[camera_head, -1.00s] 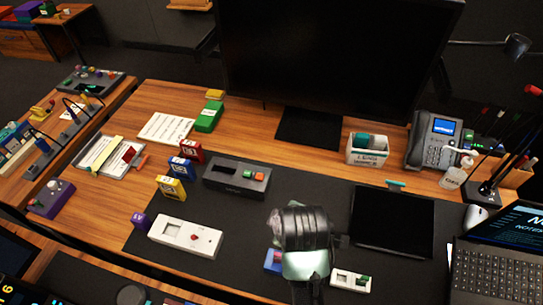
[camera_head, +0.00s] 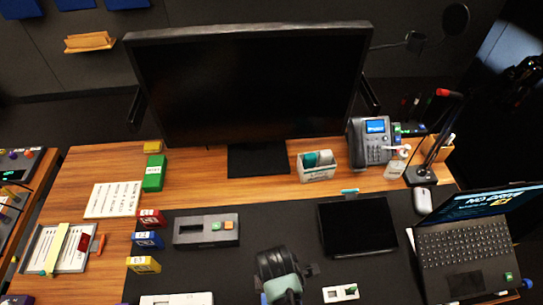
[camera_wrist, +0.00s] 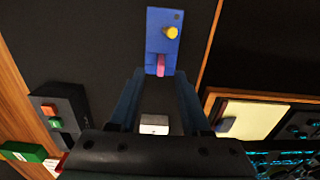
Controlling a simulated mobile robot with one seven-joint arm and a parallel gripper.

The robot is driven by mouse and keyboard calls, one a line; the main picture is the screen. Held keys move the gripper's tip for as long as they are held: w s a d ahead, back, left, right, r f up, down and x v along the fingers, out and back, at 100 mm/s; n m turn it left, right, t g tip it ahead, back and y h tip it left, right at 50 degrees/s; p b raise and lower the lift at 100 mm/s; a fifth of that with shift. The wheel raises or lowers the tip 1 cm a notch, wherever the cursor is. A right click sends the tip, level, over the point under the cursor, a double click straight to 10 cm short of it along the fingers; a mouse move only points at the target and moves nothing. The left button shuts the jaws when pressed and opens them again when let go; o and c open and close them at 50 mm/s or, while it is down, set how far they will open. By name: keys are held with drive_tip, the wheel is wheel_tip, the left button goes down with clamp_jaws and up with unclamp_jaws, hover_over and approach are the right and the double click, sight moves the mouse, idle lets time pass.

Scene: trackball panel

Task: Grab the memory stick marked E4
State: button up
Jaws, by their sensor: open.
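I cannot read the mark E4 on anything, so I cannot tell which thing is the memory stick. Small labelled blocks stand on the left of the desk in the head view: red (camera_head: 151,218), blue (camera_head: 148,240), yellow (camera_head: 143,264) and green (camera_head: 154,173). My gripper (camera_wrist: 160,85) is open in the wrist view, its two fingers apart. A small whitish object (camera_wrist: 153,124) shows between the finger bases; I cannot tell what it is. A blue panel (camera_wrist: 163,40) with a yellow knob and pink lever lies beyond the fingertips. In the head view my wrist hides the fingertips.
A dark box (camera_head: 206,230) with green and orange buttons lies on the black mat. A black tablet (camera_head: 357,227), laptop (camera_head: 468,250), monitor (camera_head: 250,90), phone (camera_head: 370,145) and white holder (camera_head: 318,167) stand around. The mat between box and tablet is largely clear.

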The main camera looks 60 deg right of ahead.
drive_tip(key=shift+w+a+f, duration=0.1)
drive_tip(key=shift+a+f, duration=0.05)
drive_tip(key=shift+f, duration=2.6)
clamp_jaws()
